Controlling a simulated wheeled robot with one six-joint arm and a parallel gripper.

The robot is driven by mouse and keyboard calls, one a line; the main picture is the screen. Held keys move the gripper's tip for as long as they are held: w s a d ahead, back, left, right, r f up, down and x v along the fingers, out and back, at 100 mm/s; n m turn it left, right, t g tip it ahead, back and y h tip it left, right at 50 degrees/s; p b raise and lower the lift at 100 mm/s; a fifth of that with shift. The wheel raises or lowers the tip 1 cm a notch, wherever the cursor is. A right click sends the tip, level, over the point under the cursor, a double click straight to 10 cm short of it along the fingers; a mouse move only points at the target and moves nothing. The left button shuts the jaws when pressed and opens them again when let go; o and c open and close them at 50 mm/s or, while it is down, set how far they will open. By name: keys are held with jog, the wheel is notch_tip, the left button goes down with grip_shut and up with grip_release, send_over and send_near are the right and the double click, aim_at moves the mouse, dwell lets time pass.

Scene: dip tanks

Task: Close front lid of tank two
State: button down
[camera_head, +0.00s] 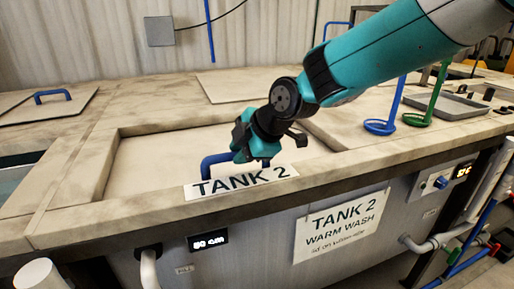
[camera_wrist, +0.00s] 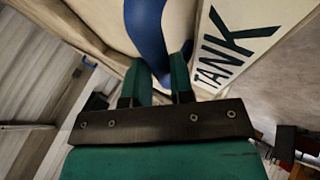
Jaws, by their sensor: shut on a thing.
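The front lid of tank two (camera_head: 150,160) is a pale panel lying flat within the raised counter surround, just behind the TANK 2 label (camera_head: 240,182). Its blue handle (camera_head: 215,165) stands near the front edge. My gripper (camera_head: 243,152) reaches down from the upper right and is shut on the handle. In the wrist view the blue handle (camera_wrist: 148,30) runs between the two green fingers of my gripper (camera_wrist: 162,80), with the label (camera_wrist: 225,45) to the right. My gripper hides part of the handle and the lid's right side.
Another lid with a blue handle (camera_head: 52,96) lies at the far left, and a flat panel (camera_head: 235,85) lies behind. Blue (camera_head: 380,127) and green (camera_head: 418,120) ring-ended rods and a grey tray (camera_head: 448,105) are at right. A warm wash sign (camera_head: 340,225) hangs on the front.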

jog(key=shift+s+f, duration=0.1)
jog(key=shift+s, duration=0.1)
jog(key=c, duration=1)
grip_release()
jog(key=shift+s+d, duration=0.1)
jog(key=b+v, duration=0.2)
jog(key=v, duration=1.5)
jog(key=shift+r, duration=0.3)
